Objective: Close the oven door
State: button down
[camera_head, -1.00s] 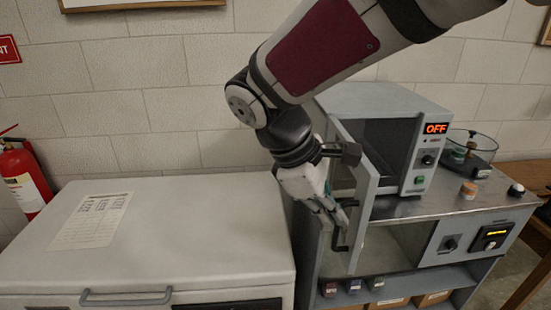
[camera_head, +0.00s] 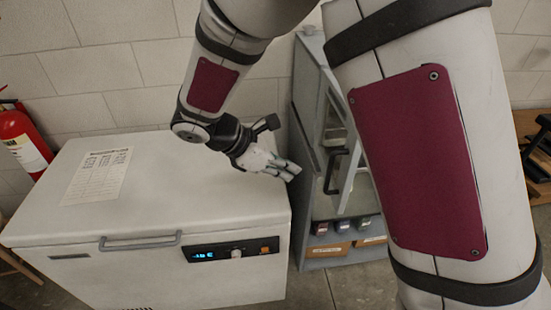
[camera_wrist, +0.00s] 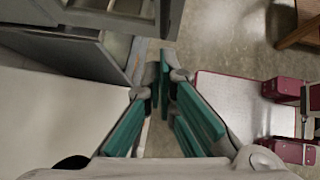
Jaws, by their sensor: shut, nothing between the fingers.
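The oven is a grey box on a grey metal cabinet. In the head view my arm hides most of it; its grey left side (camera_head: 308,80) still shows. Its door (camera_head: 355,190) stands open, seen as a narrow pale panel beside my arm, with a dark handle (camera_head: 335,170) on its left. My gripper (camera_head: 292,172) is shut and empty, left of the handle and apart from it, by the right edge of the chest freezer. In the wrist view the green finger pads (camera_wrist: 160,95) are close together, with grey panels at upper left.
A white chest freezer (camera_head: 190,200) with a paper sheet on its lid fills the left. A red fire extinguisher (camera_head: 22,140) stands at far left. Boxes (camera_head: 325,250) sit on the cabinet's lower shelf. Wooden furniture (camera_head: 530,125) is at right.

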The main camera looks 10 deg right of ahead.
jog(key=w+d+f+p, duration=0.1)
jog(key=d+f, duration=0.1)
jog(key=d, duration=0.4)
jog(key=shift+d+f+p, duration=0.15)
jog(key=shift+f+p, duration=0.1)
jog(key=shift+p, duration=0.1)
jog(key=shift+w+d, duration=0.1)
